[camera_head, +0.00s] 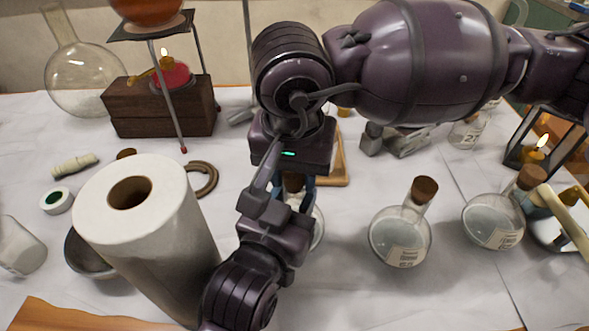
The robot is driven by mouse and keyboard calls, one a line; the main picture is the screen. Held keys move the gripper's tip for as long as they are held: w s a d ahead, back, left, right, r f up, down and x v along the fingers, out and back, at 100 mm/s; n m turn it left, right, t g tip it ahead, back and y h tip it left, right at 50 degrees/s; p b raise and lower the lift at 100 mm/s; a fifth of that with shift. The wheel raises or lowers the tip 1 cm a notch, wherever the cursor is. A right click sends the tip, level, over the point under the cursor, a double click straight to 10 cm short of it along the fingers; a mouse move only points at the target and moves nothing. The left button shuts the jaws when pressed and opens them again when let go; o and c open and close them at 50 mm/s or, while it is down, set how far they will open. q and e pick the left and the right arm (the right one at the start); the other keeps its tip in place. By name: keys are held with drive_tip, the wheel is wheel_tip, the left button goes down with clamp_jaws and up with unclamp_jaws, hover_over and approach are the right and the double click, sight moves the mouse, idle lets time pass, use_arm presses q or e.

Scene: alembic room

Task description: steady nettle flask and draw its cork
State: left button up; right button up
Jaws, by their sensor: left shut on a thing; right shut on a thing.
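A round glass flask (318,228) with a brown cork (293,183) stands at the middle of the table, mostly hidden behind my grippers. Its label is not visible, so I cannot read whether it is the nettle flask. My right gripper (299,190) reaches down from above, its blue fingers shut around the cork at the flask's top. My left gripper (287,215) comes up from the lower front and is shut on the flask; its fingertips are mostly hidden. I cannot tell whether the cork has shifted in the neck.
A paper towel roll (165,240) stands close left of my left arm, before a dark bowl (84,255). Two corked flasks (400,236) (493,221) stand to the right. A lit burner (172,75) under a tripod is back left; a candle lantern (535,152) is at right.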

drive_tip(key=shift+c, duration=0.6)
drive_tip(key=shift+r, duration=0.1)
use_arm(q)
drive_tip(key=shift+f, duration=0.15)
use_arm(e)
drive_tip(key=shift+r, duration=1.15)
drive_tip(key=shift+c, duration=0.5)
use_arm(q)
drive_tip(key=shift+r, duration=0.2)
use_arm(e)
drive_tip(key=shift+r, duration=1.05)
drive_tip(key=shift+c, duration=0.2)
drive_tip(key=shift+o, duration=0.2)
use_arm(q)
drive_tip(key=o, duration=1)
